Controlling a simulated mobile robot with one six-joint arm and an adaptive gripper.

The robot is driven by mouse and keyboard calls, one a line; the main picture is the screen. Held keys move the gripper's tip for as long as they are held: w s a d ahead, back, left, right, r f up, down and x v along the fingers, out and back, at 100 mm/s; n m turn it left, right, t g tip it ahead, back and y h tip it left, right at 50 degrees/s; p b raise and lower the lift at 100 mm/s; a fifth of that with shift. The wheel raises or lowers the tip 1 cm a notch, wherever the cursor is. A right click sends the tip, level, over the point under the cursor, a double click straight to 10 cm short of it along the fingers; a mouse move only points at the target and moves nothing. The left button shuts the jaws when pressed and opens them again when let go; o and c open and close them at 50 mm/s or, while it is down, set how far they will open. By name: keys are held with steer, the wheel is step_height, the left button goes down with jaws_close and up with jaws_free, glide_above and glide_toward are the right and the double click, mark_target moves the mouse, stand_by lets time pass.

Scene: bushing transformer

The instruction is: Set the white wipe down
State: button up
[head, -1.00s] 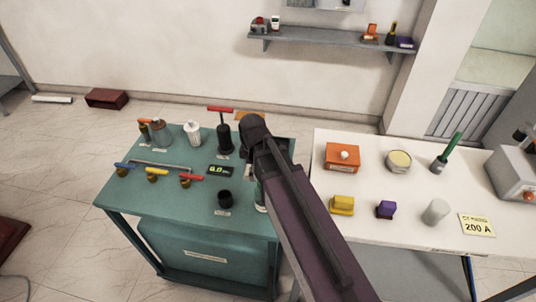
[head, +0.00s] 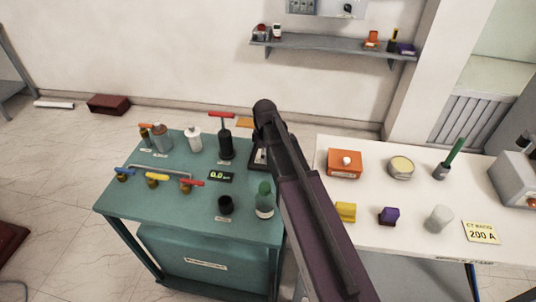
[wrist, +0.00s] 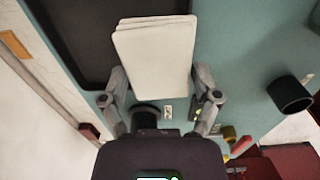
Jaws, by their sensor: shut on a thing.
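The white wipe (wrist: 155,55) is a pale, flat, layered rectangle in the wrist view. My gripper (wrist: 160,82) is shut on it, with one finger at each side edge. The wipe is over the teal table (wrist: 235,50) and partly overlaps a dark tray (wrist: 72,40) in that picture; I cannot tell whether it touches either.
A black cup (wrist: 290,95) stands on the teal table; a green-capped bottle (head: 264,203) is close to my arm. Several valves and bottles fill the table's left side. A white table (head: 420,200) with an orange box (head: 344,165) is at the right.

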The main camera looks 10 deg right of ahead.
steer(key=shift+w+d+f, duration=0.1)
steer(key=shift+w+d, duration=0.3)
steer(key=shift+w, duration=0.35)
steer(key=shift+w+d+f, duration=0.1)
steer(key=shift+w+d, duration=0.25)
steer(key=shift+w, duration=0.35)
steer(key=shift+w+d, duration=0.3)
steer(key=shift+w, duration=0.3)
step_height(320, 180, down, 4)
steer(key=b, duration=0.4)
steer(key=shift+r, duration=0.2)
steer(key=shift+f, duration=0.1)
steer(key=o, duration=0.8)
steer(key=shift+r, duration=0.2)
step_height(320, 180, up, 12)
steer(key=p, duration=1.2)
